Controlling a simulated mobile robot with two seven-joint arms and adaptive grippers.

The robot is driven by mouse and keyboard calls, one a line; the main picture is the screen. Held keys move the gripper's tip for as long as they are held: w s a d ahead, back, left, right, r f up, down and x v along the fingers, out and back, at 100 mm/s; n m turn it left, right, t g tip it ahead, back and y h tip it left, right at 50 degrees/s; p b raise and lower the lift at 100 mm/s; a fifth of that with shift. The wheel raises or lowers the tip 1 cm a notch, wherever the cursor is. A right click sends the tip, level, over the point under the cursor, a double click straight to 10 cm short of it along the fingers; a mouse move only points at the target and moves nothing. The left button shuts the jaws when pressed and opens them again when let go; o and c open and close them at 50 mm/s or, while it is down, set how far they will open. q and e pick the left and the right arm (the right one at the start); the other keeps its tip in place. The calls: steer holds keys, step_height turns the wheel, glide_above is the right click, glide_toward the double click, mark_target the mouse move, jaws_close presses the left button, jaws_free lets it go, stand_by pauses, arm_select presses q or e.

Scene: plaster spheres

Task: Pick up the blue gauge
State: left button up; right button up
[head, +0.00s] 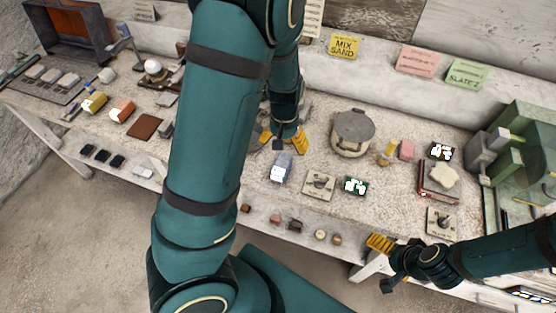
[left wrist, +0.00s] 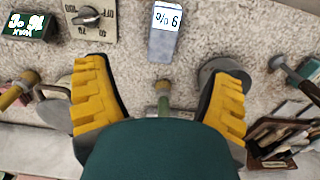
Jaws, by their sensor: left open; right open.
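The blue gauge (head: 281,168) is a small pale blue-grey block with a white display, lying on the workbench. In the left wrist view the gauge (left wrist: 164,32) is at the top centre, ahead of the fingers and apart from them. My left gripper (head: 284,142) is open, with its yellow fingers just behind the gauge in the head view. In the left wrist view nothing is gripped between its fingers, though a greenish rod (left wrist: 163,97) shows there. My right gripper (head: 384,258) is open and empty near the bench's front edge.
A dial plate (head: 319,184) and a green display (head: 355,186) lie right of the gauge. A round lidded pot (head: 352,133) stands behind them. Several small blocks line the lower shelf (head: 262,222). My left arm hides part of the bench.

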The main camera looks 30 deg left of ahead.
mark_target(282, 162)
arm_select(q)
step_height(282, 162, down, 8)
steer(key=shift+w+f+b, duration=0.1)
steer(key=shift+b, duration=1.05)
steer(key=shift+w+a+f+b, duration=0.1)
steer(key=shift+a+f+b, duration=0.1)
steer(key=shift+f, duration=0.7)
steer(key=shift+w+a+f+b, duration=0.15)
steer(key=shift+f+b, duration=0.1)
steer(key=shift+f, duration=0.65)
steer(key=shift+w+a+f+b, duration=0.1)
steer(key=shift+f+b, duration=0.1)
steer(key=shift+f, duration=0.7)
steer(key=c, duration=1.4)
step_height(282, 162, up, 10)
steer(key=shift+r+p, duration=0.1)
steer(key=shift+p, duration=1.15)
